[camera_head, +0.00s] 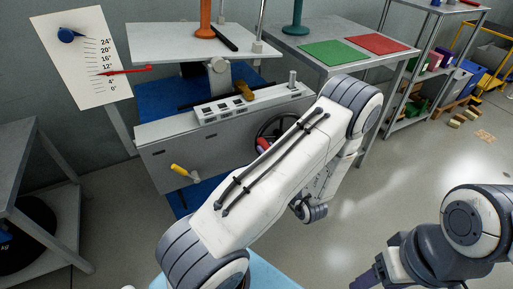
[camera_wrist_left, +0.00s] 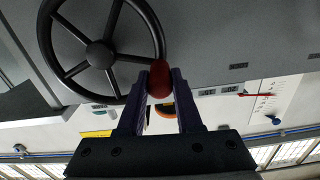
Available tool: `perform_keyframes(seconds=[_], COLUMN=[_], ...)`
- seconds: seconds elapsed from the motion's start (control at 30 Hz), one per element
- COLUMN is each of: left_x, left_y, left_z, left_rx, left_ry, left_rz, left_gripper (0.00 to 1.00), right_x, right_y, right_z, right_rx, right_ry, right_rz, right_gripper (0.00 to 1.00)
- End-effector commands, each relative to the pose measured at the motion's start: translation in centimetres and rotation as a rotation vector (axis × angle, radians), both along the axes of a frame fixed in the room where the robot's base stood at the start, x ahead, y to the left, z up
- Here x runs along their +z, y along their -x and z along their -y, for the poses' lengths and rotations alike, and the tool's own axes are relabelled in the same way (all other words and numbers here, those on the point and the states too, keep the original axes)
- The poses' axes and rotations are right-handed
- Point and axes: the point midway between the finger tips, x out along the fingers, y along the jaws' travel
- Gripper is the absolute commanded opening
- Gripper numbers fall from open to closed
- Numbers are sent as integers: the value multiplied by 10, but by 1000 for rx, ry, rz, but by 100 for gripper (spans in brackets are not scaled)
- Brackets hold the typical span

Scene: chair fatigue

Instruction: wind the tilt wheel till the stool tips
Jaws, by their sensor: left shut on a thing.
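The tilt wheel (camera_head: 283,124) is a dark spoked handwheel on the front of the grey test bench, partly hidden by my left arm. It shows fully enough in the left wrist view (camera_wrist_left: 100,54), with a red knob (camera_wrist_left: 159,76) on its rim. My left gripper (camera_wrist_left: 161,88) is shut on that knob. An orange stand (camera_head: 205,28), apparently the stool's lower part, stands upright on the white plate (camera_head: 160,42); its top is cut off. The scale board's red pointer (camera_head: 125,71) lies between the 12° and 4° marks. My right gripper (camera_head: 368,279) is barely visible at the bottom edge.
A grey table (camera_head: 330,40) at the back holds a green mat (camera_head: 333,52), a red mat (camera_head: 377,43) and a green stand (camera_head: 295,18). A yellow handle (camera_head: 180,170) sticks out of the bench front. Open floor lies at the right.

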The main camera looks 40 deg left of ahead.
Motion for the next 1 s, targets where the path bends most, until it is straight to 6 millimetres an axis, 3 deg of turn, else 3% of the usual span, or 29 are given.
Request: perform_keyframes(seconds=[0.1,0.47,0.5,0.57,0.87,1.0], left_x=[5,4,4,4,5,5], left_y=[-1,-1,-1,-2,-1,3], left_z=[1,2,2,2,1,11], left_rx=[-2,-3,-3,-3,0,-4], left_ry=[-18,-26,-26,-26,-26,-26], left_rz=[-37,-52,-52,-52,-49,-52], left_gripper=[0,0,45,64,64,64], right_x=[9,9,9,9,9,10], right_y=[0,0,0,0,0,0], right_z=[0,0,0,0,0,0], right_rx=[0,0,0,0,0,0], right_ry=[0,0,0,0,0,0], right_rz=[0,0,0,0,0,0], right_gripper=[64,64,64,64,64,64])
